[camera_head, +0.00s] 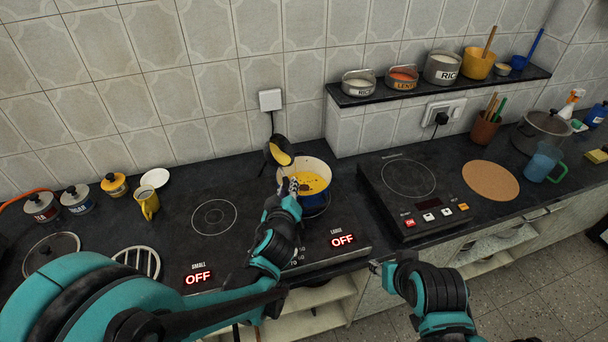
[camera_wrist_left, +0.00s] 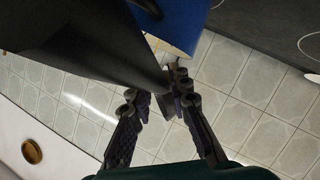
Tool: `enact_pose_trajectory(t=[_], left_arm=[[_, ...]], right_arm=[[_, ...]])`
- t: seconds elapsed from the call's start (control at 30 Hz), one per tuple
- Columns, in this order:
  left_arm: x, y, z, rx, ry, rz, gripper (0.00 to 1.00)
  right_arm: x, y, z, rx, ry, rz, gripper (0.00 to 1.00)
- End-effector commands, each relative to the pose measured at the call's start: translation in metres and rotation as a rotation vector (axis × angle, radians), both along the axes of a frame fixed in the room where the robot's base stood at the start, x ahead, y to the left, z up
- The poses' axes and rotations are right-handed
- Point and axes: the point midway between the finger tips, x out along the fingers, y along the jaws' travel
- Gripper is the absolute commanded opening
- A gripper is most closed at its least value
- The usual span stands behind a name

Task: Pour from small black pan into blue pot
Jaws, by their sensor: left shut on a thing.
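The small black pan (camera_head: 276,152) is tilted on its side at the rear left rim of the blue pot, with yellow content showing in its mouth. Its dark outside fills the upper left of the left wrist view (camera_wrist_left: 85,65). The blue pot (camera_head: 315,202) stands upright on the large hob, its pale inside holding yellow food; its blue side shows in the left wrist view (camera_wrist_left: 185,18). My left gripper (camera_head: 288,187) is shut on the pan's handle, beside the pot's left rim. My right gripper (camera_head: 377,267) is near the counter's front edge, away from both; its fingers are too small to judge.
A second cooktop (camera_head: 410,190) and a round cork mat (camera_head: 490,180) lie to the right. A yellow mug (camera_head: 147,205) and labelled jars (camera_head: 76,199) stand at the left. A shelf (camera_head: 440,87) with containers is behind. The small hob (camera_head: 213,217) is bare.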

Motion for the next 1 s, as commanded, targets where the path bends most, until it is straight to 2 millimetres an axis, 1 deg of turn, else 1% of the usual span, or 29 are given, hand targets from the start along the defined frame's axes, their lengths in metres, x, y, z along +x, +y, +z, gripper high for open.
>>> enact_pose_trajectory(t=[1.0], left_arm=[[-0.0001,-0.0002,-0.0014,0.110,-0.023,0.000,0.00]], right_arm=[[0.0000,0.0000,-0.0032,0.000,0.000,0.000,0.40]])
